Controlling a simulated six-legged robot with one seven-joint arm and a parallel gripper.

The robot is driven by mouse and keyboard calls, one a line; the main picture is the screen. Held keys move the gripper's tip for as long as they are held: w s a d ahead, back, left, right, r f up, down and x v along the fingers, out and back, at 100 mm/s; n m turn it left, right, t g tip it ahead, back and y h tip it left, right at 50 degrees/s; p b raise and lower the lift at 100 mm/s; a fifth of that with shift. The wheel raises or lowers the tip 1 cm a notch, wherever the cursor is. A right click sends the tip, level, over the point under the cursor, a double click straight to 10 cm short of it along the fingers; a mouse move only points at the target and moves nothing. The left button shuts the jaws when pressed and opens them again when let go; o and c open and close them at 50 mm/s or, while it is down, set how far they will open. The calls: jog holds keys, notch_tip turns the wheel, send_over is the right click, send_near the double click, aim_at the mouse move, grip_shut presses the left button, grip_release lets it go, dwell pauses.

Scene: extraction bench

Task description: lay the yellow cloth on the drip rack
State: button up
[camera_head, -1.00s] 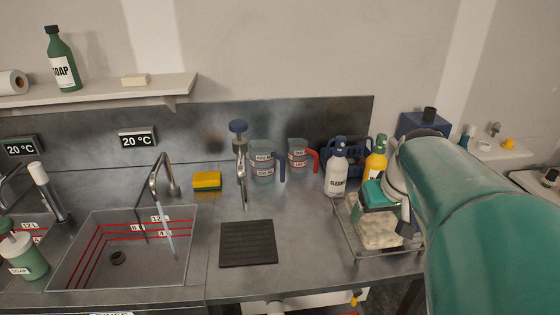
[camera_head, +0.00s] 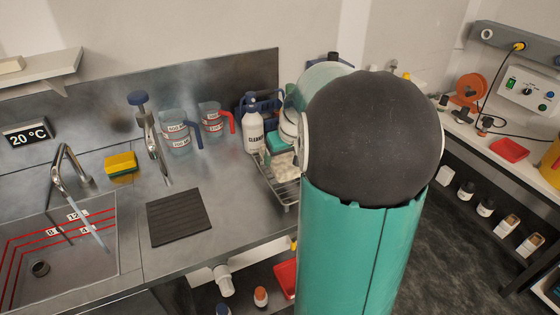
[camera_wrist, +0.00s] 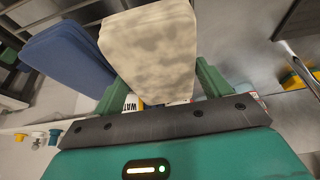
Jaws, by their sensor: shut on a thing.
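In the head view the cloth (camera_head: 284,167) shows just below my gripper (camera_head: 276,143), over the drip rack. The wire drip rack (camera_head: 273,185) stands at the right end of the steel counter, partly hidden by my arm. I cannot tell whether the cloth touches the rack.
A white cleaner spray bottle (camera_head: 254,130) stands close behind the rack. Two measuring jugs (camera_head: 175,132), a yellow-green sponge (camera_head: 120,163), a tap and a black ribbed mat (camera_head: 179,217) are further left. The counter between mat and rack is clear. A dark blue object (camera_wrist: 68,58) shows in the wrist view.

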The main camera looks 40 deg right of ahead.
aim_at(285, 160)
jog(key=shift+f, duration=1.45)
jog(key=o, duration=1)
jog(key=shift+f, duration=0.1)
jog(key=shift+c, duration=0.2)
jog(key=v, duration=1.2)
jog(key=shift+a, duration=0.1)
jog(key=s+a+n, duration=0.1)
jog(key=s+a, duration=0.2)
jog(key=a, duration=0.6)
jog(key=s+a+n, duration=0.1)
jog(key=s+a, duration=0.3)
jog(key=a, duration=0.6)
jog(key=s+a+n+t+y, duration=0.1)
jog(key=s+a, duration=0.3)
jog(key=a, duration=0.6)
jog(key=shift+a+r, duration=0.2)
